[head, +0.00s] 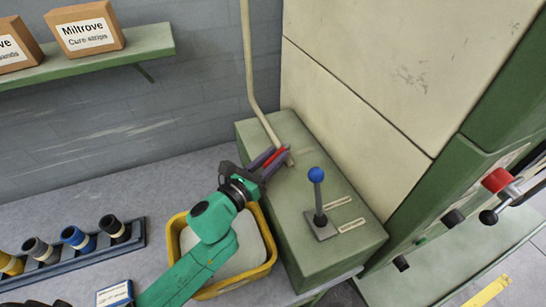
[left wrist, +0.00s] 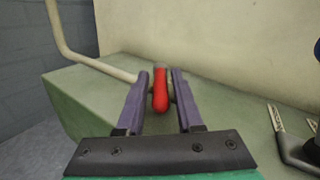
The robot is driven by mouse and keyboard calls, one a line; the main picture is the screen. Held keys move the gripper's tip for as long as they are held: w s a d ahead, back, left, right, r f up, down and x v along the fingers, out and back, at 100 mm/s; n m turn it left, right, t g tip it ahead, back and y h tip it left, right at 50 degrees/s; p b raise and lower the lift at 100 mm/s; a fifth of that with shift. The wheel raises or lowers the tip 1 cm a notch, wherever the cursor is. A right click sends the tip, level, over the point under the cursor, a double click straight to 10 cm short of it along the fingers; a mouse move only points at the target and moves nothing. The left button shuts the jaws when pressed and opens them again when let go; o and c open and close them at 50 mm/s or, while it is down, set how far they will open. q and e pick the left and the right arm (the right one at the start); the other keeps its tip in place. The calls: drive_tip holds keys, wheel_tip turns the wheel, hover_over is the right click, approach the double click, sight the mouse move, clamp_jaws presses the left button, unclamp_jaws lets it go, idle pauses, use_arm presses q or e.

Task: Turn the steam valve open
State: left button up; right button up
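The steam valve shows as a red handle (left wrist: 160,90) at the end of a cream pipe, over the green machine block. It also shows in the head view as a red strip (head: 274,156). My left gripper (left wrist: 160,76) has its two purple fingers on either side of the red handle, with a narrow gap visible on both sides. In the head view my left gripper (head: 272,160) reaches over the block's left edge, and its fingers partly hide the valve. My right gripper is in neither view.
A blue-knobbed lever (head: 317,190) stands on the block (head: 290,235) right of the valve. A cream pipe (head: 250,75) rises behind the handle. A yellow bin (head: 262,268) sits below my left arm. A rack (head: 75,262) of several colored parts lies at left.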

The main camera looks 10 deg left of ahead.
use_arm(q)
drive_tip(key=shift+o, duration=0.3)
drive_tip(key=shift+f, duration=0.1)
drive_tip(key=shift+s+a+f, duration=0.1)
drive_tip(key=shift+s+f, duration=0.05)
drive_tip(key=shift+s, duration=0.1)
drive_tip(key=b+v, duration=0.5)
drive_tip(key=v, duration=0.9)
drive_tip(key=shift+r, duration=0.2)
